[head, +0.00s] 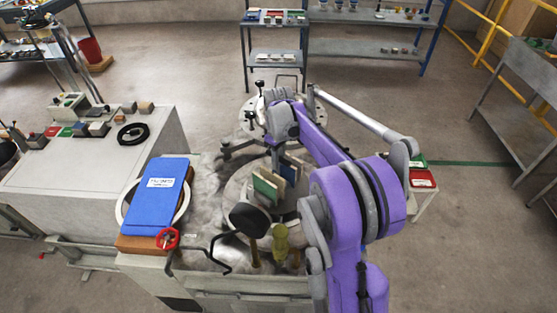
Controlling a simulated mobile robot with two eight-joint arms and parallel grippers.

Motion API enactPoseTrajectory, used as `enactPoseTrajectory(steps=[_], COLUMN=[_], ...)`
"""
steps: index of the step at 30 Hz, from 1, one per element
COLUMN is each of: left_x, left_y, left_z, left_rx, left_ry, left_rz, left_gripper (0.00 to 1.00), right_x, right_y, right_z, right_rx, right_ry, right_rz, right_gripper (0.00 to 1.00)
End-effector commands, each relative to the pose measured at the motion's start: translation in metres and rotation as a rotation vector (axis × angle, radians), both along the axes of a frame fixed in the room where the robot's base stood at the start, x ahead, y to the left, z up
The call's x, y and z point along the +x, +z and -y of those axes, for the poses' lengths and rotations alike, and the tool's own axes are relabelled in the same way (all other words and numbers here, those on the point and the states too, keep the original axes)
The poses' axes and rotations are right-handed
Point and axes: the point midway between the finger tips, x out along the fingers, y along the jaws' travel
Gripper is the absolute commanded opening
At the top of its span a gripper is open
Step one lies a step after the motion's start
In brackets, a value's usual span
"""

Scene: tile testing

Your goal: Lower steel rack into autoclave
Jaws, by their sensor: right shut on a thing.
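My right arm, purple and grey, reaches in from the lower right. Its gripper (277,155) points down over the round grey autoclave (234,188) in the middle. Below it, upright tiles (268,187), green-edged, tan and blue, stand in the steel rack. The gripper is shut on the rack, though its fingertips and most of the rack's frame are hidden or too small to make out. The tiles appear within the outline of the autoclave's round mouth; I cannot tell how deep the rack sits. My left gripper is not in view.
A blue slab (158,200) lies over a white ring left of the autoclave, beside a red valve handle (166,238). A bench (75,180) with small blocks and a black coil (133,133) stands at left. Shelves (275,43) stand behind. Floor at right is partly clear.

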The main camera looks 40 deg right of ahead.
Motion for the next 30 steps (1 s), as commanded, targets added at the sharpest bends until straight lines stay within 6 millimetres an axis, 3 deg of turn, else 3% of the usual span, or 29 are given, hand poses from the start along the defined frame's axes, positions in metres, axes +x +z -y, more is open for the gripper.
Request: enactPoseTrajectory(steps=[14,30], left_x=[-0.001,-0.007], left_y=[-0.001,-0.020], left_z=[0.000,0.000], left_rx=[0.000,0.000], left_ry=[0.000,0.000], left_rz=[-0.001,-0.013], left_gripper=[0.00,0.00], right_x=[0.000,0.000], right_y=[0.000,-0.026], right_z=[0.000,0.000], right_rx=[0.000,0.000], right_ry=[0.000,0.000], right_rz=[0.000,-0.001], right_gripper=[0.00,0.00])
